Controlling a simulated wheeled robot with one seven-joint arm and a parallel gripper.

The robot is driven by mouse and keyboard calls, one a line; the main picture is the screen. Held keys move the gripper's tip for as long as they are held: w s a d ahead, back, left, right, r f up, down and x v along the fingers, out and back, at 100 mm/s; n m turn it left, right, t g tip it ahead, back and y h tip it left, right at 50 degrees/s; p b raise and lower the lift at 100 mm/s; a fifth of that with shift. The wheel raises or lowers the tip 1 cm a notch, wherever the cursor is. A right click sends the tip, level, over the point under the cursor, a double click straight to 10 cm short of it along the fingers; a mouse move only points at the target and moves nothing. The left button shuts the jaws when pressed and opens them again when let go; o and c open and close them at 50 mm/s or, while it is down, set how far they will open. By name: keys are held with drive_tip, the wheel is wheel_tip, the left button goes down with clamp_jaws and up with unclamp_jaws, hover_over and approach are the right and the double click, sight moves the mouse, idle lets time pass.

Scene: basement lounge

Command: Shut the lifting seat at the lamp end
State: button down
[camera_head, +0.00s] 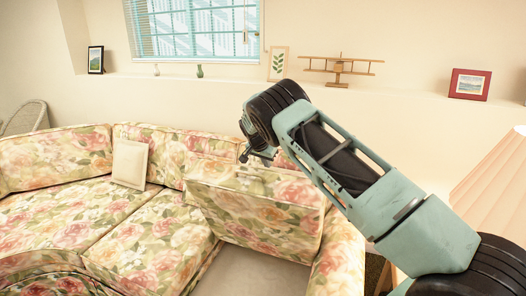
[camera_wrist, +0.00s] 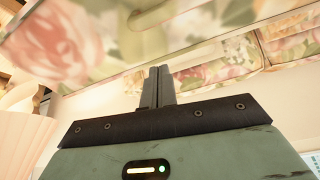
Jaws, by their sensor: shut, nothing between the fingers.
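The lifting seat (camera_head: 262,212) at the lamp end of the floral sofa stands raised and tilted up in the head view. A plain beige surface (camera_head: 250,274) shows in front of and below it. The pleated lamp shade (camera_head: 497,188) is at the right edge. My gripper (camera_head: 246,157) is by the top edge of the raised seat, on the backrest side. In the wrist view my gripper (camera_wrist: 158,72) is shut and empty, with floral fabric (camera_wrist: 120,45) close beyond the fingertips. I cannot tell whether they touch it. My arm hides part of the sofa's right side.
The sofa's other seats (camera_head: 75,215) lie flat to the left, with a cream cushion (camera_head: 130,163) against the backrest. A ledge behind holds a wooden model plane (camera_head: 340,70) and picture frames (camera_head: 469,84). The lamp shade is close to my arm.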

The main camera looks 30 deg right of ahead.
sight(261, 182)
drive_tip(key=shift+s+a+f+p, duration=0.15)
drive_tip(key=shift+s+a+p, duration=0.15)
drive_tip(key=shift+a+p, duration=0.3)
drive_tip(key=shift+s+a+f+p, duration=0.15)
drive_tip(key=shift+s+a+p, duration=0.2)
drive_tip(key=shift+a, duration=0.3)
drive_tip(key=shift+s+a+f, duration=0.2)
drive_tip(key=shift+a+f, duration=0.1)
drive_tip(key=shift+a, duration=0.1)
drive_tip(key=shift+f, duration=0.1)
